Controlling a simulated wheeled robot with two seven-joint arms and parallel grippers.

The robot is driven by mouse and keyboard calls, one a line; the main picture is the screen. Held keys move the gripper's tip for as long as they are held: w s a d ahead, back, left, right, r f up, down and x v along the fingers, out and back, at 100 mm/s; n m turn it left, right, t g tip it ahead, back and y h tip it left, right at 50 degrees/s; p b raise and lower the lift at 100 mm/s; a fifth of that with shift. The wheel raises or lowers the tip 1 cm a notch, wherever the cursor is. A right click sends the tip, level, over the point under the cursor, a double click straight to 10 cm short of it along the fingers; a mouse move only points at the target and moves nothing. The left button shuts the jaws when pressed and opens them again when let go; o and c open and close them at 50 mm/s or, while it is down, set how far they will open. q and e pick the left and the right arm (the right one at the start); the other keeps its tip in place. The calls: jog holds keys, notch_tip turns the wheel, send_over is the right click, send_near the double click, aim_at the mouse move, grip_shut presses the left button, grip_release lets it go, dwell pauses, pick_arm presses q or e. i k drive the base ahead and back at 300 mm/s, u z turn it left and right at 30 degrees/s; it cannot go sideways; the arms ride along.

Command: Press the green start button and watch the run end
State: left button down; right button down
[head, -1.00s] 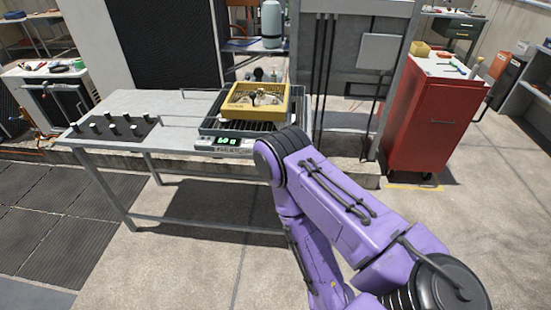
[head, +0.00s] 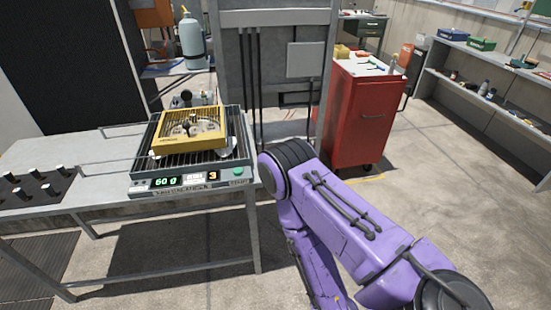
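The green start button (head: 238,171) is at the right end of the front panel of a balancing machine (head: 186,187) on the metal table. The panel has a lit display (head: 167,181) that reads 60 0 in green, and an orange digit 3 beside it. A yellow square frame (head: 163,148) with a round part inside sits on the machine's black grate. My purple right arm reaches up from the lower right and its bend is just right of the machine. Neither gripper shows in the head view.
The metal table (head: 95,150) holds a dark rack (head: 35,188) with several pegs at its left. A red tool cabinet (head: 358,115) stands behind on the right. Shelves (head: 485,95) line the right wall. The concrete floor between is clear.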

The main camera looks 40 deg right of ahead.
aim_at(238, 171)
jog(key=z, duration=0.8)
jog(key=i, duration=1.2)
jog(key=z, duration=0.05)
